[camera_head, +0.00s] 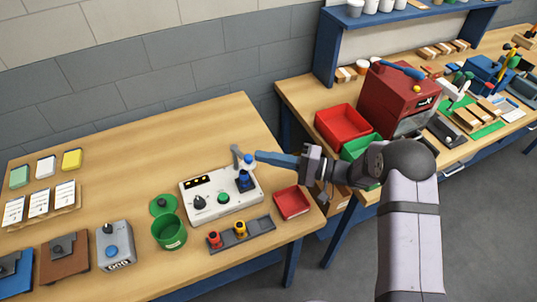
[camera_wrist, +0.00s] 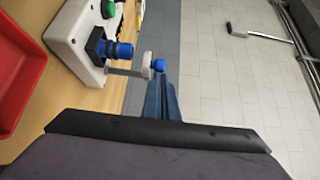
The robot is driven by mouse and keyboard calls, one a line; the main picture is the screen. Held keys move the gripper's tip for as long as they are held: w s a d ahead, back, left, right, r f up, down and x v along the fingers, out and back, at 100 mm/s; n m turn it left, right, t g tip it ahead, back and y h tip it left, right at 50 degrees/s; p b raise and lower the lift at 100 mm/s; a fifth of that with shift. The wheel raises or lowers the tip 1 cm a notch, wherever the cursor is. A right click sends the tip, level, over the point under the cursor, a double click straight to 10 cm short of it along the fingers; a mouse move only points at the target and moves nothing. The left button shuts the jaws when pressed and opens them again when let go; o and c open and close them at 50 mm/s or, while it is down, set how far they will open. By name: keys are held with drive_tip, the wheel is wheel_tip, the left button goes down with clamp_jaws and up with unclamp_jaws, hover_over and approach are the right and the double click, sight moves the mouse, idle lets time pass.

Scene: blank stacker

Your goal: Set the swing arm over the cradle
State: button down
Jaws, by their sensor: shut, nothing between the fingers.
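The white stacker unit (camera_head: 212,208) stands on the wooden table, with a black dial, a green button and a blue post (camera_head: 244,182) on its right end. My gripper (camera_head: 258,156) has long blue fingers, shut and empty, with the tips right beside the arm's end. I cannot make out the cradle clearly.
A red tray (camera_head: 292,203) lies right of the unit, and a grey holder (camera_head: 241,233) with red and yellow pieces lies in front. A green cup (camera_head: 169,232) and grey button box (camera_head: 114,246) stand at left. A red machine (camera_head: 400,98) stands on the other bench.

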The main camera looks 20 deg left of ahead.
drive_tip(key=b, duration=0.1)
drive_tip(key=s+b, duration=0.1)
drive_tip(key=b, duration=0.1)
drive_tip(key=s+b, duration=0.1)
drive_tip(key=b, duration=0.1)
drive_tip(key=shift+s+a+f, duration=0.25)
drive_tip(key=shift+a, duration=0.15)
drive_tip(key=shift+s+r, duration=0.25)
drive_tip(key=shift+w+d+b, duration=0.25)
drive_tip(key=shift+w+b, duration=0.05)
drive_tip(key=shift+b, duration=0.2)
drive_tip(key=b, duration=0.5)
approach(248, 162)
drive_tip(key=d, duration=0.6)
drive_tip(key=shift+d, duration=0.2)
